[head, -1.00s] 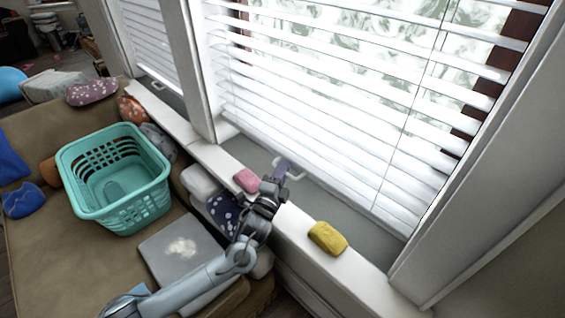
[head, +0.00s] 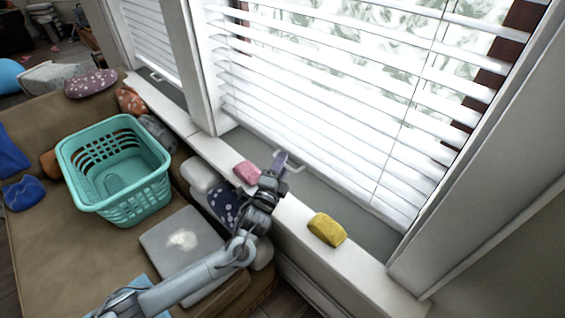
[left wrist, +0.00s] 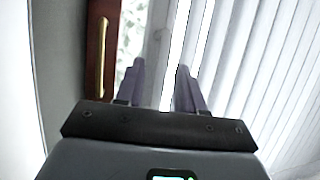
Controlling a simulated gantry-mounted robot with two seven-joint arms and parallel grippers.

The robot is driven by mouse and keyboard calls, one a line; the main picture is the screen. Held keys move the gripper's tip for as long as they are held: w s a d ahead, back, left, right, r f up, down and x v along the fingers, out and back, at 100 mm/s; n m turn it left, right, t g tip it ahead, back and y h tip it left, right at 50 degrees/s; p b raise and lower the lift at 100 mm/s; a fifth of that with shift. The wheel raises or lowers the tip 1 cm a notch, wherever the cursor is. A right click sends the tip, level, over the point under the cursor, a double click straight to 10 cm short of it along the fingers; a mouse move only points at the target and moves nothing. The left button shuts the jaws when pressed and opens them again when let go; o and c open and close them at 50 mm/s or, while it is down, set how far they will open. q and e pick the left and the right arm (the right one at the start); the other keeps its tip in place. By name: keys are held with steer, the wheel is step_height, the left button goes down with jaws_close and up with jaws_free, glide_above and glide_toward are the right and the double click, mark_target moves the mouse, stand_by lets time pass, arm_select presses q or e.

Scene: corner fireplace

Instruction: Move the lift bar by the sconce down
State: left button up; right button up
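A white handle-like bar (head: 292,160) sticks out at the bottom edge of the right window's blind (head: 310,110); I take it for the lift bar. My left gripper (head: 279,164) reaches over the sill, its purple fingers beside the left end of the bar. In the left wrist view the two fingers (left wrist: 160,70) stand apart, so the gripper is open. White parts show between and behind them; I cannot tell whether the bar is between the fingers or touched. No sconce is visible. My right gripper is not in view.
A pink block (head: 247,172) and a yellow block (head: 327,229) lie on the white sill (head: 290,212) on either side of my left gripper. A teal basket (head: 115,170) stands on the brown sofa (head: 60,245). A gold bar (left wrist: 101,60) sits on red-brown wood in the left wrist view.

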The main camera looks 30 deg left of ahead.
arm_select(q)
steer(key=p+v, duration=0.3)
steer(key=v, duration=0.6)
steer(key=shift+s+f, duration=0.1)
steer(key=shift+s, duration=0.55)
steer(key=shift+c, duration=0.8)
